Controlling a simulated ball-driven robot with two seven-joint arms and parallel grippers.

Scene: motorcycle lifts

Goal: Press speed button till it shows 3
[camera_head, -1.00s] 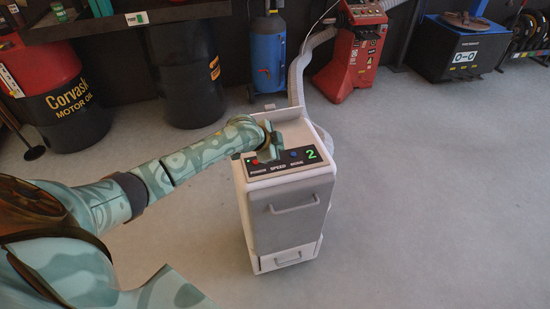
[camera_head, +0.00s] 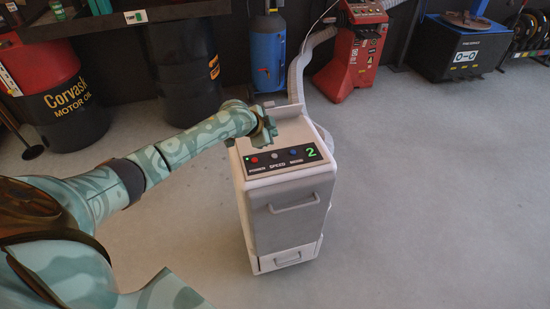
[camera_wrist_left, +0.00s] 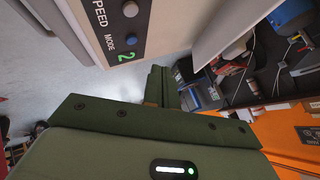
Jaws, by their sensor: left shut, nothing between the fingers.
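A white and grey cabinet (camera_head: 290,215) stands on the floor with a black control panel (camera_head: 283,162) on its top front. The panel has a red power button (camera_head: 254,160), a grey speed button (camera_head: 275,156) and a blue mode button (camera_head: 293,152). Its green display (camera_head: 311,152) reads 2. My left gripper (camera_head: 266,136) is shut and empty, just behind and above the panel, apart from the buttons. The left wrist view also shows the speed button (camera_wrist_left: 130,9), the mode button (camera_wrist_left: 131,38) and the display (camera_wrist_left: 125,57). My right gripper is out of view.
A hose (camera_head: 297,75) rises behind the cabinet near a blue cylinder (camera_head: 268,50). A red machine (camera_head: 352,50) and dark drums (camera_head: 183,70) stand along the back. The floor (camera_head: 430,190) right of the cabinet is clear.

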